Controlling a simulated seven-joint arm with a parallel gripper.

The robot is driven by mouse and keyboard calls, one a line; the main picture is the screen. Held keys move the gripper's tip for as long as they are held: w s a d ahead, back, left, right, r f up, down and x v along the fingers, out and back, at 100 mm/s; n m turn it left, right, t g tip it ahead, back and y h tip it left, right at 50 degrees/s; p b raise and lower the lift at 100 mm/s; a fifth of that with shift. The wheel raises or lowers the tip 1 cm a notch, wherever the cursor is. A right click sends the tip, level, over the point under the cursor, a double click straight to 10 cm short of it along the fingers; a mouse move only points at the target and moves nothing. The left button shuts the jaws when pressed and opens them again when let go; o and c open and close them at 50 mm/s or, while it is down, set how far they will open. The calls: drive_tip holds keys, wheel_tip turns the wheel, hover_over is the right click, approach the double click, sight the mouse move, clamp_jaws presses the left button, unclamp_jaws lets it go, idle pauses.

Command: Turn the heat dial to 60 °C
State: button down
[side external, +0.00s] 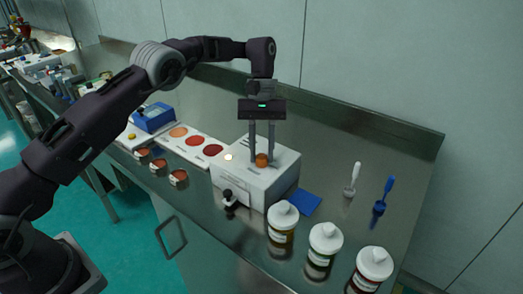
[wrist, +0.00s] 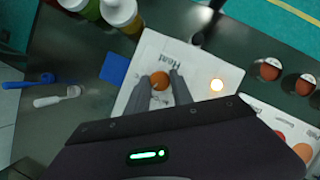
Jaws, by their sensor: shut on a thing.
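The orange heat dial (side external: 262,160) sits on top of the white box (side external: 283,172). In the wrist view, the dial (wrist: 159,80) is next to the printed word "Heat"; the scale marks are too small to read. My gripper (side external: 261,157) points straight down with its two grey fingers on either side of the dial, shut on it. In the wrist view, my gripper (wrist: 160,84) has a finger at each side of the dial. A glowing round light (wrist: 217,85) is on the same top face, and also shows in the side view (side external: 228,157).
A small black-handled part (side external: 230,198) stands at the box's front. Several white-capped bottles (side external: 325,238) stand at the front right. A blue pad (side external: 306,203), a white brush (side external: 352,180) and a blue brush (side external: 382,197) lie or stand right. Cups (side external: 178,178) and coloured discs (side external: 195,141) are left.

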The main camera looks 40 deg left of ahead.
idle(0.4)
drive_tip(key=c, duration=1.1)
unclamp_jaws()
